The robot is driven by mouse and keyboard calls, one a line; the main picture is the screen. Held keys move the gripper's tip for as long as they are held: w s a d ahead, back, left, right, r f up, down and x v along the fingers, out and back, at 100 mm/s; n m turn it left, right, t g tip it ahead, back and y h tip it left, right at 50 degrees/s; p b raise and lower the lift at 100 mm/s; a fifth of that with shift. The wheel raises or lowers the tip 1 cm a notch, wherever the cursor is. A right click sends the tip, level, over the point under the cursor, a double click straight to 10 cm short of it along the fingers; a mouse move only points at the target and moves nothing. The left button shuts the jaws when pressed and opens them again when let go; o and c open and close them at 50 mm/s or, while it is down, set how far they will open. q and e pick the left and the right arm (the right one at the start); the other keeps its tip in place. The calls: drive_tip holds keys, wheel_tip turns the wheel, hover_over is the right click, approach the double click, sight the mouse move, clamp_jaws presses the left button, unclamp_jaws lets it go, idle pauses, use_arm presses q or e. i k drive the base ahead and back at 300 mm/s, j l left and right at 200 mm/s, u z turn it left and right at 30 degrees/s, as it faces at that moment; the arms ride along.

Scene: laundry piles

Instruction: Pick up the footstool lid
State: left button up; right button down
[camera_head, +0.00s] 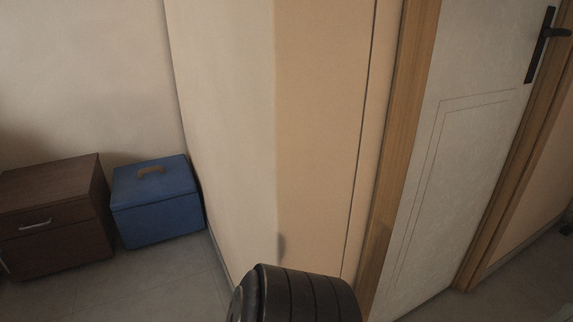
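A blue box-shaped footstool (162,221) stands on the floor at the left, in the corner against the wall. Its blue lid (178,177) lies on top and looks closed. A brown handle (151,172) sits on the lid. A dark ribbed part of my own arm shows at the bottom middle, well to the right of the footstool. Neither of my grippers is in view.
A dark brown wooden cabinet (60,226) with a metal drawer handle stands close on the left of the footstool. A wall corner (275,130) juts out on its right. A white door (460,130) in a wooden frame is at the right. Tiled floor (150,290) lies open in front of the footstool.

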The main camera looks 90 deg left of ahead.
sight(138, 184)
drive_tip(key=u, duration=2.2)
drive_tip(key=j+u, duration=0.1)
drive_tip(key=u, duration=0.3)
drive_tip(key=i+u, duration=0.15)
drive_tip(key=u, duration=0.2)
drive_tip(key=i+j+u, duration=0.1)
drive_tip(key=u, duration=0.3)
drive_tip(key=i+u, duration=0.1)
drive_tip(key=u, duration=0.3)
drive_tip(key=i+j+z, duration=0.45)
drive_tip(key=i+j, duration=0.15)
drive_tip(key=i, duration=0.15)
drive_tip(key=i+j+z, duration=0.25)
drive_tip(key=i+j, duration=0.2)
drive_tip(key=i+j+z, duration=0.2)
drive_tip(key=i+j, duration=0.25)
drive_tip(key=i+j+z, duration=0.25)
drive_tip(key=i+j, duration=0.15)
drive_tip(key=j, duration=0.3)
